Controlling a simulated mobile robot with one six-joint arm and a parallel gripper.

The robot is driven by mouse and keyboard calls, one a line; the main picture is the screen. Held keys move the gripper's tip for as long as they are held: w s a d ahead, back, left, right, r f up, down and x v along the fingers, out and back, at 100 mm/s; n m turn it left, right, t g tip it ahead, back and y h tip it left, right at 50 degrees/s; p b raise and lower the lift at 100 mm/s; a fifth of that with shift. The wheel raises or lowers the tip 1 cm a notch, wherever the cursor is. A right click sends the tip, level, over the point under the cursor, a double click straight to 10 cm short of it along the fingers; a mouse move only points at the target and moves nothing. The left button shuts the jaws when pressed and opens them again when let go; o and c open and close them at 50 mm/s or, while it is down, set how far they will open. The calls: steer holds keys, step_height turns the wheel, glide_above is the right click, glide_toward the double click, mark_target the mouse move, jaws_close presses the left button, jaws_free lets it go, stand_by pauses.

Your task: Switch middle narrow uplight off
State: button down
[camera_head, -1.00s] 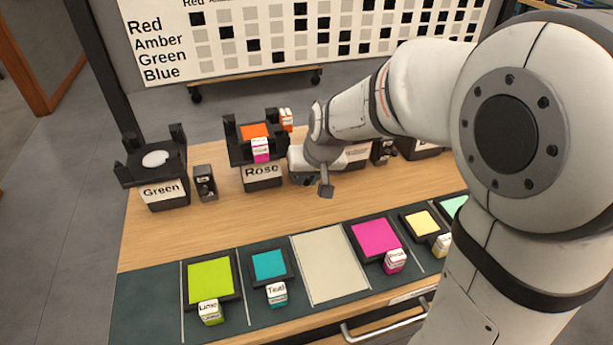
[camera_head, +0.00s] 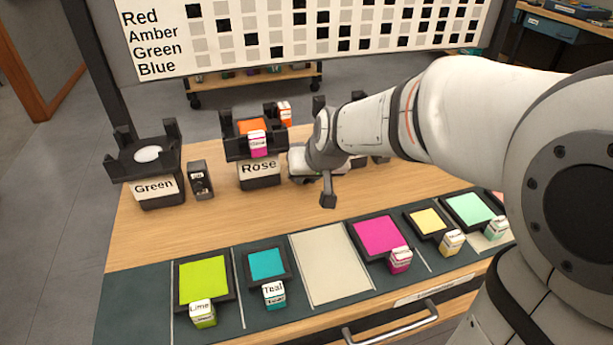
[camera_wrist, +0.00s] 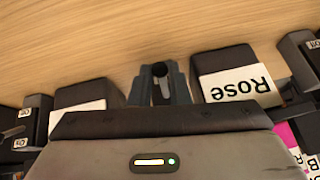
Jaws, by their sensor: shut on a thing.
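The black uplight box labelled Rose (camera_head: 258,170) stands in the middle of the bench. It carries an orange square and a small pink-and-white carton, and its label also shows upside down in the wrist view (camera_wrist: 235,85). My gripper (camera_wrist: 161,88) is beside Rose, on its right in the head view. Its fingers are shut around a small dark round-topped switch lever (camera_wrist: 160,70). My wrist hides the fingertips and the switch in the head view. I cannot read the switch position.
A box labelled Green (camera_head: 152,187) stands at left, with its black switch box (camera_head: 200,180) beside it. Another box (camera_wrist: 80,108) is close to my gripper's other side. Colour tiles, such as lime (camera_head: 202,281), line the front. Bare wood lies between.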

steer(key=c, duration=1.4)
jaws_free()
steer(key=shift+o, duration=0.2)
steer(key=p+v, duration=0.2)
steer(key=v, duration=0.5)
steer(key=shift+s+r, duration=0.2)
steer(key=shift+r, duration=0.1)
